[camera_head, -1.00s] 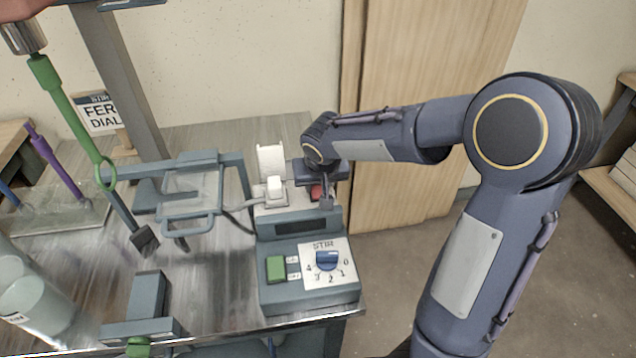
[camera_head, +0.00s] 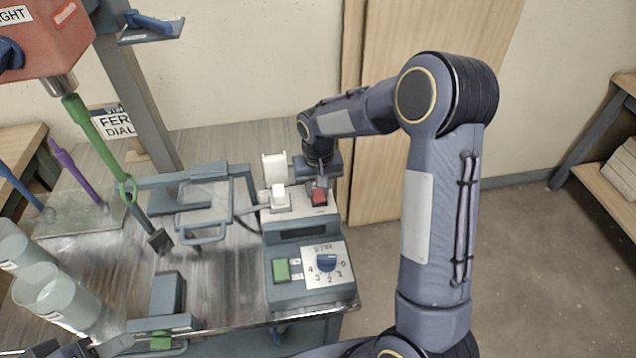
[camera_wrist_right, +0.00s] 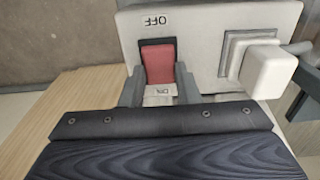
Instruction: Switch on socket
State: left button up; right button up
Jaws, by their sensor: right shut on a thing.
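The socket is a white box (camera_wrist_right: 210,88) on the back of the stir unit; it also shows in the camera_head view (camera_head: 300,212). Its red rocker switch (camera_wrist_right: 158,64) lies between an OFF label and an ON label, and shows red in the camera_head view (camera_head: 319,197). A white plug (camera_head: 279,196) with a cable sits beside the switch. My right gripper (camera_wrist_right: 160,85) is shut on the red switch, a finger at each side, by the ON label. A dark part at the lower left edge may be my left gripper (camera_head: 75,349); its jaws cannot be made out.
The stir unit has a green button (camera_head: 281,269) and a blue dial (camera_head: 327,263) in front of the socket. A grey-blue frame (camera_head: 204,200) stands left of it. Clear jars (camera_head: 68,300) stand at lower left. A green stirring rod (camera_head: 100,137) hangs from the red mixer head (camera_head: 45,40).

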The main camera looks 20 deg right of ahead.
aim_at(318, 193)
jog(key=o, duration=1)
notch_tip(318, 193, up, 7)
jog(key=shift+f, duration=0.1)
jog(key=shift+s+r, duration=0.1)
jog(key=shift+r, duration=0.4)
